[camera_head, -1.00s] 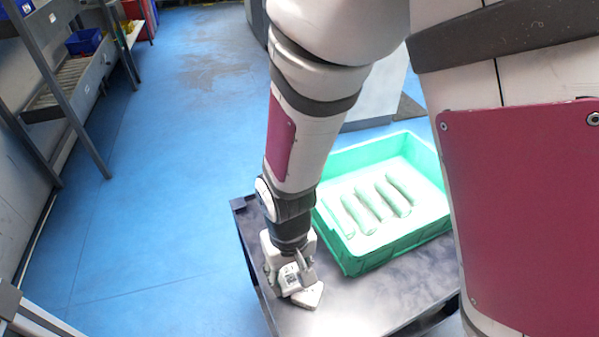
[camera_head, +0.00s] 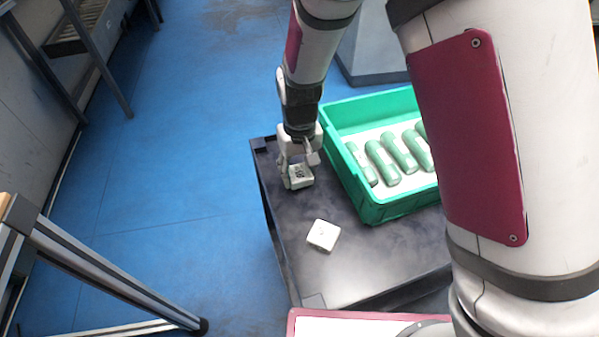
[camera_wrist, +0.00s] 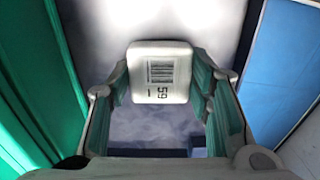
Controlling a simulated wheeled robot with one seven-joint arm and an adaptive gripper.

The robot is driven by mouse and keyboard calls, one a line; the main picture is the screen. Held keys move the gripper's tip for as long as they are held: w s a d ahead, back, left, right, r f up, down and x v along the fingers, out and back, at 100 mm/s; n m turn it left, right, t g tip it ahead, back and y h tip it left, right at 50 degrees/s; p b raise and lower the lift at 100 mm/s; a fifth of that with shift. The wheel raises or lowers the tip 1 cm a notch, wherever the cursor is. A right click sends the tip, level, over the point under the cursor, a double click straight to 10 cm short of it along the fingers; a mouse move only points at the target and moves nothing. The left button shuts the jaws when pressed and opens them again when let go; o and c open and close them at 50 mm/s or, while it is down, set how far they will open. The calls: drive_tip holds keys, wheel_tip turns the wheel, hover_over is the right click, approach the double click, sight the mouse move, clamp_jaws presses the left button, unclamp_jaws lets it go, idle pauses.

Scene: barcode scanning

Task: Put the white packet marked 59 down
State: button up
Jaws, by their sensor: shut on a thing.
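The white packet marked 59 (camera_head: 300,178) is between the fingers of my gripper (camera_head: 299,168), over the far left part of the dark table (camera_head: 345,275). In the wrist view my gripper (camera_wrist: 160,90) is shut on the packet (camera_wrist: 160,72), with a finger at each side. Its barcode and the number 59 face the wrist camera. I cannot tell whether its underside touches the table.
Another white packet (camera_head: 323,235) lies on the table nearer to me. A green crate (camera_head: 386,211) with several green rolls (camera_head: 383,162) stands to the right of my gripper. The table's left edge is close to my gripper; bare tabletop lies around the loose packet.

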sight(300, 172)
drive_tip(key=shift+f, duration=0.35)
drive_tip(key=shift+f, duration=0.2)
drive_tip(key=o, duration=1.3)
drive_tip(key=shift+c, duration=0.2)
wheel_tip(300, 172, up, 12)
drive_tip(key=p, duration=0.3)
drive_tip(key=shift+r, duration=0.2)
drive_tip(key=shift+d+r, duration=0.1)
